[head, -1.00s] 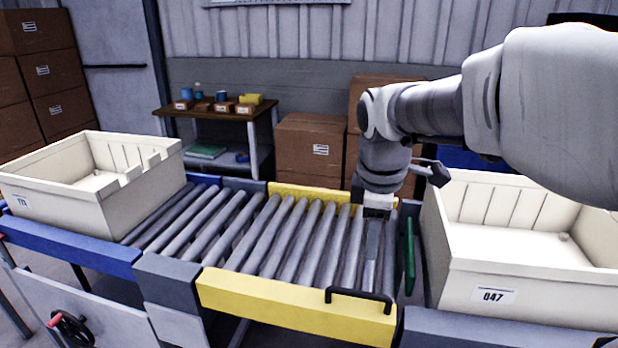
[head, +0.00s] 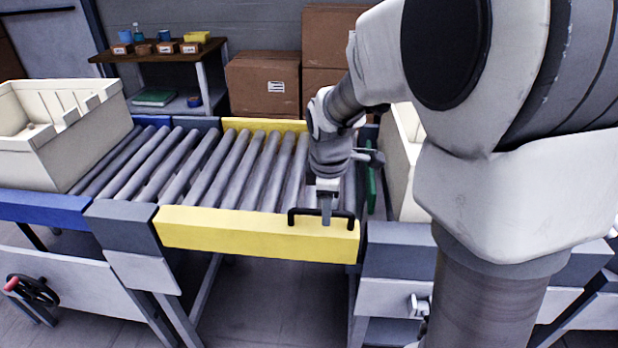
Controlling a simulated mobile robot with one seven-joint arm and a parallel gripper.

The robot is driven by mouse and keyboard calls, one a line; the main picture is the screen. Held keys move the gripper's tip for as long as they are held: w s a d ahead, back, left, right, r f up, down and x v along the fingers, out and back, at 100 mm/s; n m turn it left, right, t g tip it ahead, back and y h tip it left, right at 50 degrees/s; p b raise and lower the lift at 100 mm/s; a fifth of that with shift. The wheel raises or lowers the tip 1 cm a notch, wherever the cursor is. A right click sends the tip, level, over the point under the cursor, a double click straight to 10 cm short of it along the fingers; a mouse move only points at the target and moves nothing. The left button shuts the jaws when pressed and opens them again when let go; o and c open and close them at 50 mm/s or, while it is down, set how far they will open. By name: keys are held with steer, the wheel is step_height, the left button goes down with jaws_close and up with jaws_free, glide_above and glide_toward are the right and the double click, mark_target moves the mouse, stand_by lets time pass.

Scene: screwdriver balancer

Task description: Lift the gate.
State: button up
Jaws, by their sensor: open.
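The gate is a yellow-sided roller section (head: 230,232) in the middle of the conveyor, lying level with the rollers on both sides. A black handle (head: 292,218) stands on its front yellow rail near the right end. My gripper (head: 326,218) points down at the handle, with its fingers at the handle's bar. Only one finger shows clearly, so I cannot tell whether the bar is between the fingers. The gripper is open.
A cream bin (head: 85,140) sits on the left conveyor. Another cream bin (head: 400,165) stands right of the gate, mostly hidden by my arm. A green plate (head: 371,190) stands upright at the gate's right end. A red-knobbed handwheel (head: 32,290) is at lower left.

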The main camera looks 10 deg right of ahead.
steer(key=shift+f, duration=0.1)
jaws_close()
stand_by(1.4)
